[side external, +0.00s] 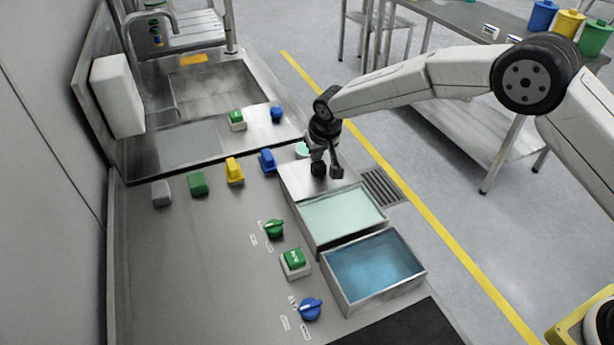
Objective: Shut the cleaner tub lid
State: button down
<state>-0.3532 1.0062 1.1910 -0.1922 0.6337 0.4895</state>
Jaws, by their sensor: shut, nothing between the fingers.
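Two open metal tubs stand side by side on the counter. No label shows which is the cleaner tub. A flat metal plate (294,180), seemingly a lid, lies at the far end of the pale green tub and leaves most of that tub uncovered. My gripper (327,173) is shut and empty, pointing down over this plate. I cannot tell whether it touches the plate, and it hides part of it.
A green knob (273,229), a green button (294,261) and a blue knob (311,308) sit left of the tubs. Several coloured blocks stand farther back, before the sink (213,88). A floor drain grate (381,187) lies right of the plate.

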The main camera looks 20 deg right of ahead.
aim_at(329, 186)
jog(key=shift+s, duration=0.1)
jog(key=s, duration=1.2)
jog(key=shift+s, duration=0.35)
jog(key=shift+f, duration=0.1)
jog(key=shift+w, duration=2)
jog(key=shift+w+r, duration=0.2)
jog(key=shift+r, duration=0.15)
jog(key=v, duration=0.9)
jog(key=shift+s+r, duration=0.25)
jog(key=shift+r, duration=0.1)
